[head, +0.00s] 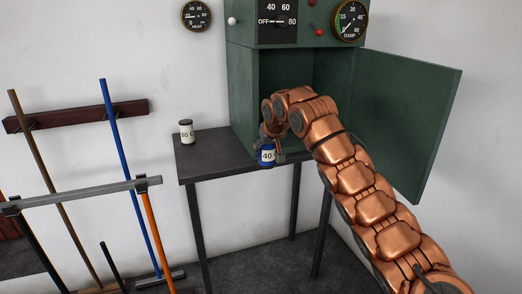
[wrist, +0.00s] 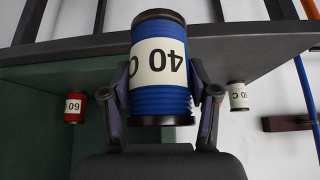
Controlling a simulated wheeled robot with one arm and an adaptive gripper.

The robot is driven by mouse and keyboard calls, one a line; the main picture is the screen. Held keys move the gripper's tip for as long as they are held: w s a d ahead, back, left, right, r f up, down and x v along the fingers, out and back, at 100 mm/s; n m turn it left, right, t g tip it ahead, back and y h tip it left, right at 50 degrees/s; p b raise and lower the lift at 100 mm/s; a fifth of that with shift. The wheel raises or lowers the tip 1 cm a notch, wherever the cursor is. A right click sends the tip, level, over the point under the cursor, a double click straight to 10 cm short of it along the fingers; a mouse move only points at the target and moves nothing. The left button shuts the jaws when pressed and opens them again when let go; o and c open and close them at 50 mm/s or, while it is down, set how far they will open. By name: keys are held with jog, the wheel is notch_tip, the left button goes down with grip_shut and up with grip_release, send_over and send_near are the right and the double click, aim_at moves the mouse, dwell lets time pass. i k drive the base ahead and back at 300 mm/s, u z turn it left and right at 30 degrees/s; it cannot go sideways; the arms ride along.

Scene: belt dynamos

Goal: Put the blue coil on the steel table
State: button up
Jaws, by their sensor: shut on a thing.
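The blue coil (head: 267,155) has black ends and a white label reading 40. It is between the fingers of my gripper (head: 271,140), which is shut on it. In the wrist view the blue coil (wrist: 160,95) fills the middle, its label upside down, with a finger on each side. The steel table (head: 220,163) is a dark, thin-topped table against the wall. The coil appears over the table's front part, near its edge; I cannot tell whether it touches the top. The wrist view also shows the table top (wrist: 240,48).
A white coil (head: 186,132) stands on the table's left part. A green cabinet (head: 241,100) stands behind my gripper, its door (head: 408,130) open to the right. A red coil (wrist: 75,106) labelled 60 shows in the wrist view. Brooms on a rack (head: 90,192) stand left.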

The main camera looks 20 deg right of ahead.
aim_at(208, 148)
jog(key=u, duration=0.9)
jog(key=i, duration=0.65)
jog(key=u, duration=0.45)
